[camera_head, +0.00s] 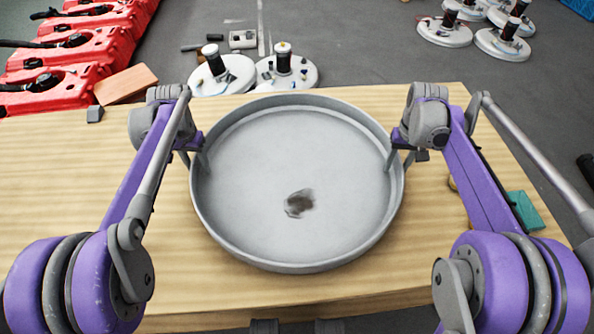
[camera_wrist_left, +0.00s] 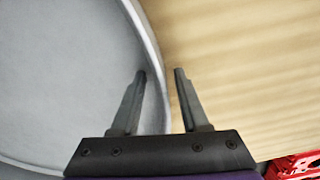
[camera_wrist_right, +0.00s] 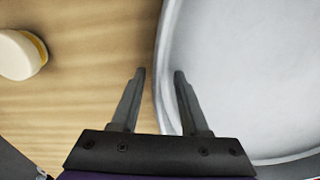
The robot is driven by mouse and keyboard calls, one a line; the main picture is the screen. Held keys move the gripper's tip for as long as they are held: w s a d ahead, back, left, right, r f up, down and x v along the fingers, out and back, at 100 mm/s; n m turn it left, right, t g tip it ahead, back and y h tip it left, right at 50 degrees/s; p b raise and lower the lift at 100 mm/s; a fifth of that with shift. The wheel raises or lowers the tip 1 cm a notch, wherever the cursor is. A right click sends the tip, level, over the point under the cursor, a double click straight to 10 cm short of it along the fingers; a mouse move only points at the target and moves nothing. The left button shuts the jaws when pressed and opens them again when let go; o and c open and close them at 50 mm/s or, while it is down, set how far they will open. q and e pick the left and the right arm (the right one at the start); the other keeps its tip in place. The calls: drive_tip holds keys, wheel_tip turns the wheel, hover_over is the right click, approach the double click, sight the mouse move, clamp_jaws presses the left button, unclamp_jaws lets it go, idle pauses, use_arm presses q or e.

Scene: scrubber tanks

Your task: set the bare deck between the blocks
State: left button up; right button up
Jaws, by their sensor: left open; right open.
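The deck appears to be the wide round grey pan (camera_head: 297,160) with a raised rim, lying on the wooden table, with a dark smudge on its floor. My left gripper (camera_head: 198,158) is open at its left rim. In the left wrist view its fingers (camera_wrist_left: 160,72) straddle the rim, one inside and one over the table. My right gripper (camera_head: 397,158) is open at the opposite rim. In the right wrist view its fingers (camera_wrist_right: 159,71) straddle the rim likewise. I cannot tell which things are the blocks; an orange-brown block (camera_head: 125,84) lies at the table's back left.
A small grey block (camera_head: 95,115) sits near the back left edge. A teal piece (camera_head: 524,211) lies at the right, beside my right arm. A white round item (camera_wrist_right: 17,56) is near my right gripper. Red machines (camera_head: 75,50) and round white units (camera_head: 222,75) stand beyond the table.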

use_arm(q)
clamp_jaws()
use_arm(e)
clamp_jaws()
drive_tip(key=shift+r, duration=0.1)
idle(0.9)
